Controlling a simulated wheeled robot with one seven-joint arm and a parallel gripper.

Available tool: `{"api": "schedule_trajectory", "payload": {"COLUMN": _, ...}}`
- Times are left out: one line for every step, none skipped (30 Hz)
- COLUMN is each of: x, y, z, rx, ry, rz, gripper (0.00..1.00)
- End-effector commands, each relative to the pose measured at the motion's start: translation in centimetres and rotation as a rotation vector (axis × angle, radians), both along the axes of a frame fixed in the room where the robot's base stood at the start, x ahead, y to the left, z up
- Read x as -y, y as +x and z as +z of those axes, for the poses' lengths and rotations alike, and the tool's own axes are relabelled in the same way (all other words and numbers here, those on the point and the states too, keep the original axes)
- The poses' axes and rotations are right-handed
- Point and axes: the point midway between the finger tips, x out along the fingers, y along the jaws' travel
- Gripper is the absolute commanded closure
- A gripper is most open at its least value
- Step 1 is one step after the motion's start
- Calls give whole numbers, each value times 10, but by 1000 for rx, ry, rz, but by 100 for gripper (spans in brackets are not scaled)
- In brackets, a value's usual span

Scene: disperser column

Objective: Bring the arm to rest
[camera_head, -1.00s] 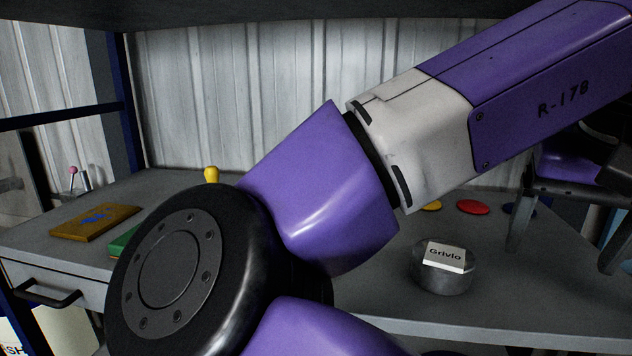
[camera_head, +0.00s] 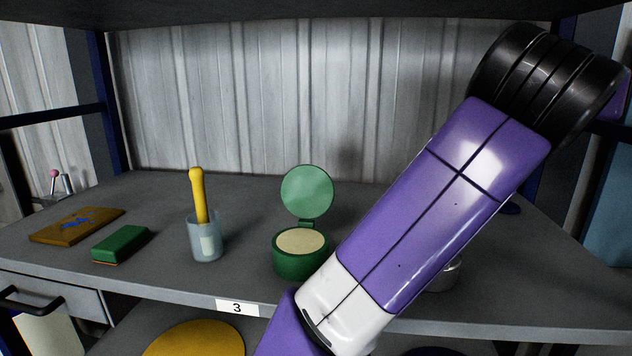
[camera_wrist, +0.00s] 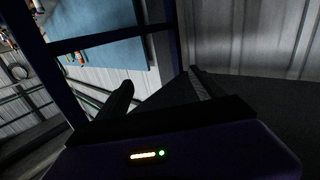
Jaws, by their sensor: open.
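My purple and white arm crosses the right half of the head view, rising from the bottom middle to a black joint at the upper right. My gripper is out of the head view. In the wrist view my gripper (camera_wrist: 160,88) shows two dark fingers standing apart with nothing between them. Past the fingers are a dark blue post (camera_wrist: 165,40), a blue panel (camera_wrist: 105,45) and a grey corrugated wall (camera_wrist: 245,35). No fingertip touches anything that I can see.
The grey shelf (camera_head: 150,200) holds a green lidded container (camera_head: 300,262), a glass cup (camera_head: 205,240) with a yellow-handled tool (camera_head: 198,195), a green block (camera_head: 121,244) and a brown board (camera_head: 77,225). A metal tin (camera_head: 446,277) is mostly behind my arm.

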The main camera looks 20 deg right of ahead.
Motion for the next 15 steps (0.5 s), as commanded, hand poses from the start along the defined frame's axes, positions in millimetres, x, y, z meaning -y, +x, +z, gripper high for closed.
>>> {"api": "schedule_trajectory", "payload": {"x": -8, "y": 8, "z": 7, "rx": 15, "ry": -93, "rz": 10, "gripper": 21}}
{"api": "schedule_trajectory", "payload": {"x": -13, "y": 12, "z": 12, "rx": 29, "ry": -142, "rz": 19, "gripper": 21}}
{"api": "schedule_trajectory", "payload": {"x": -21, "y": 18, "z": 17, "rx": 48, "ry": -206, "rz": 36, "gripper": 21}}
{"api": "schedule_trajectory", "payload": {"x": -27, "y": 22, "z": 20, "rx": 60, "ry": -252, "rz": 49, "gripper": 21}}
{"api": "schedule_trajectory", "payload": {"x": -34, "y": 27, "z": 23, "rx": 72, "ry": -297, "rz": 66, "gripper": 21}}
{"api": "schedule_trajectory", "payload": {"x": -44, "y": 33, "z": 25, "rx": 88, "ry": -353, "rz": 91, "gripper": 21}}
{"api": "schedule_trajectory", "payload": {"x": -52, "y": 38, "z": 25, "rx": 99, "ry": -393, "rz": 109, "gripper": 21}}
{"api": "schedule_trajectory", "payload": {"x": -60, "y": 42, "z": 25, "rx": 109, "ry": -433, "rz": 130, "gripper": 21}}
{"api": "schedule_trajectory", "payload": {"x": -71, "y": 48, "z": 24, "rx": 123, "ry": -481, "rz": 160, "gripper": 21}}
{"api": "schedule_trajectory", "payload": {"x": -79, "y": 52, "z": 22, "rx": 132, "ry": -516, "rz": 184, "gripper": 21}}
{"api": "schedule_trajectory", "payload": {"x": -88, "y": 57, "z": 19, "rx": 141, "ry": -549, "rz": 211, "gripper": 21}}
{"api": "schedule_trajectory", "payload": {"x": -100, "y": 62, "z": 14, "rx": 151, "ry": -589, "rz": 247, "gripper": 21}}
{"api": "schedule_trajectory", "payload": {"x": -108, "y": 66, "z": 10, "rx": 158, "ry": -618, "rz": 275, "gripper": 21}}
{"api": "schedule_trajectory", "payload": {"x": -117, "y": 69, "z": 5, "rx": 166, "ry": -643, "rz": 303, "gripper": 21}}
{"api": "schedule_trajectory", "payload": {"x": -129, "y": 73, "z": -2, "rx": 175, "ry": -675, "rz": 344, "gripper": 21}}
